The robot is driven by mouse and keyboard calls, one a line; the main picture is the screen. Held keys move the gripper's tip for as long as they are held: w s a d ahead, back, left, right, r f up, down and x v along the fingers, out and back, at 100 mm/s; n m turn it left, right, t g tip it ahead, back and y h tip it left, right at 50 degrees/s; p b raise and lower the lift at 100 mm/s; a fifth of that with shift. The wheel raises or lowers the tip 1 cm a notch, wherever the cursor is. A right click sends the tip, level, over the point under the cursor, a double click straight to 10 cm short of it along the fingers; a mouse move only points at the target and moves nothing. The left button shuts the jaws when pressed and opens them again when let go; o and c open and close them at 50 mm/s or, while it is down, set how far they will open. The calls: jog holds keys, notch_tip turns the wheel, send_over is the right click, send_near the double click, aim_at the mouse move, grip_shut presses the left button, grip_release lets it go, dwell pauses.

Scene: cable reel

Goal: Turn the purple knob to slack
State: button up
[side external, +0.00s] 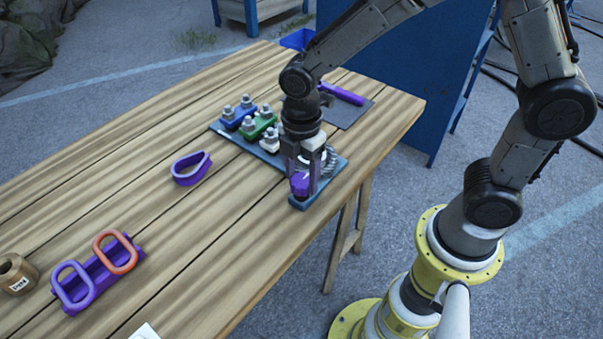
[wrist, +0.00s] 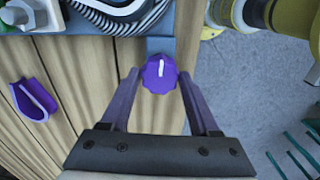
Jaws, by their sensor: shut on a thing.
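The purple knob (side external: 299,184) sits at the near end of the blue board (side external: 231,138), by the table's right edge. It also shows in the wrist view (wrist: 159,74), with a white pointer line running nearly straight up and down in that picture. My gripper (side external: 306,174) points down over the board's near end. In the wrist view its two fingers (wrist: 159,82) stand on either side of the knob, shut on it. No slack mark can be read. The ribbed grey coil (wrist: 122,18) lies just beyond the knob, partly hidden by my gripper in the side view.
Blue (side external: 238,113), green (side external: 259,127) and white (side external: 270,141) blocks stand on the board behind my gripper. A purple loop (side external: 190,170) lies to the left. A purple rack (side external: 103,273) holds a purple ring and an orange ring (side external: 117,251). The planks between are clear.

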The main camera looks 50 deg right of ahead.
aim_at(302, 180)
jog(key=shift+r+n, duration=0.1)
jog(key=shift+n, duration=0.3)
jog(key=o, duration=1.3)
jog(key=shift+o, duration=0.2)
notch_tip(302, 180, up, 14)
